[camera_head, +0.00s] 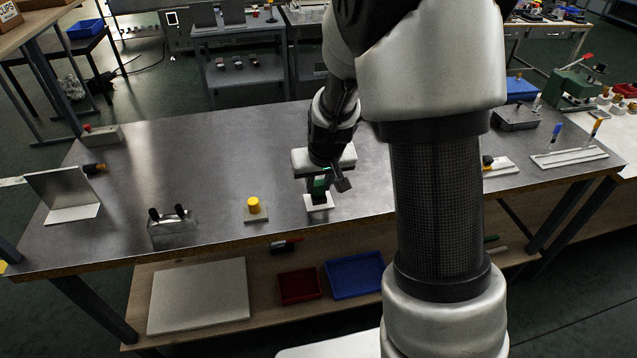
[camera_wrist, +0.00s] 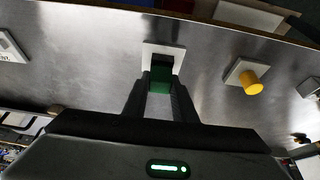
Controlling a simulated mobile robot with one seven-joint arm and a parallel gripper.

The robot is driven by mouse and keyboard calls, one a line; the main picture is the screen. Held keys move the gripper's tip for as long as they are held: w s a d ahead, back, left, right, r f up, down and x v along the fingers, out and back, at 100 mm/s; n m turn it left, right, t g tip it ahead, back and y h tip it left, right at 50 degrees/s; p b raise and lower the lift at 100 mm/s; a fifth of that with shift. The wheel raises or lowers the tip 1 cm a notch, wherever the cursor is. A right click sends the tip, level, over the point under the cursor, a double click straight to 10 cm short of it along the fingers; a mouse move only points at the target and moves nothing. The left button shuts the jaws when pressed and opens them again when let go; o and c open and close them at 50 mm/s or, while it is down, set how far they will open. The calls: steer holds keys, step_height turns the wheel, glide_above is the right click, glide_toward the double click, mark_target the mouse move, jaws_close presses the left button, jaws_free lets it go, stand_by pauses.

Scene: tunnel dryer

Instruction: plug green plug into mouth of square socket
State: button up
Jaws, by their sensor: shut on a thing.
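My gripper (camera_head: 322,180) points down over the table and is shut on the green plug (camera_wrist: 160,80). The plug's green side shows between the two dark fingers in the wrist view. The square socket, a white square plate with a dark opening, lies right at the fingertips in the wrist view (camera_wrist: 151,49). In the head view its pale base (camera_head: 319,203) shows just below the gripper. The plug overlaps the dark opening in the wrist view. I cannot tell whether its tip is inside the mouth or just above it.
A yellow round peg (camera_head: 253,205) on a grey square base stands to the left of the socket. The metal tabletop around the socket is otherwise clear.

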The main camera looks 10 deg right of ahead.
steer(key=shift+f, duration=0.3)
steer(key=o, duration=1.1)
steer(key=shift+r, duration=0.1)
steer(key=p+v, duration=0.2)
steer(key=v, duration=1.5)
steer(key=shift+p, duration=0.3)
steer(key=shift+r, duration=0.15)
steer(key=s+r+t+p, duration=0.1)
steer(key=s+r+p, duration=0.7)
steer(key=s+r, duration=0.9)
steer(key=shift+s+p, duration=0.4)
steer(key=shift+s, duration=0.3)
